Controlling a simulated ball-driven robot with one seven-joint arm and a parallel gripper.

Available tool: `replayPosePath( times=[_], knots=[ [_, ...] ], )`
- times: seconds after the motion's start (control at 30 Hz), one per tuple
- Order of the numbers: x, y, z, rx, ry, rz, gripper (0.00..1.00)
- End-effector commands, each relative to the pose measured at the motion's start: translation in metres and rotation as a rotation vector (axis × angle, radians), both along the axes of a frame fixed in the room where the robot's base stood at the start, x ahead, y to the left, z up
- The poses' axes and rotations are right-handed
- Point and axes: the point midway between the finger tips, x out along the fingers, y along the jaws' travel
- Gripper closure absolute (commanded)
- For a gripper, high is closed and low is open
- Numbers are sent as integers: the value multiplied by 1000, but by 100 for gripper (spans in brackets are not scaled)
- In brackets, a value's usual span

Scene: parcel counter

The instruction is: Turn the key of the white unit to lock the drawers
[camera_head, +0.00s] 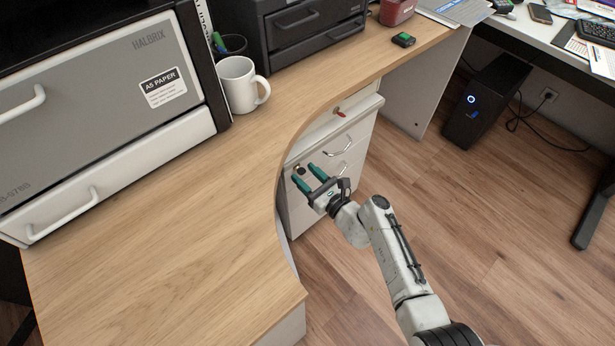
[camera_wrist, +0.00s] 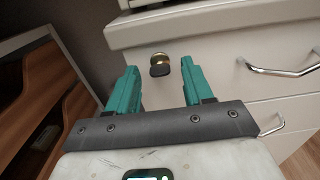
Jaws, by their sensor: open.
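The white drawer unit (camera_head: 358,132) stands under the curved wooden desk in the head view, and its pale front fills the right of the wrist view (camera_wrist: 225,45). A key with a dark head sits in a brass lock (camera_wrist: 159,62) on its front, near the upper left corner; in the head view the key (camera_head: 300,170) is small beside my fingertips. My gripper (camera_head: 307,177) is open with green fingers pointing at the unit. In the wrist view my gripper (camera_wrist: 159,68) has the key ahead between its fingertips, seemingly untouched. The drawers look shut.
The desk edge (camera_head: 281,170) curves close above and left of my gripper. Metal drawer handles (camera_wrist: 285,70) stick out right of the lock. A small red item (camera_head: 339,112) shows on the unit's upper part. Open wooden floor (camera_head: 470,220) lies to the right.

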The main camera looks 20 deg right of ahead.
Motion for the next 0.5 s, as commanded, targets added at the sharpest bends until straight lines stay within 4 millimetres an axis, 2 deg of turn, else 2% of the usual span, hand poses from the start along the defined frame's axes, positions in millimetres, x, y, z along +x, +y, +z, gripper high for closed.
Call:
replayPosePath(
  times=[0.17, 0.5],
  knots=[
    [0, 0, 0, 0, 0, 0, 49],
    [0, 0, 0, -1, 0, 1, 82]
  ],
)
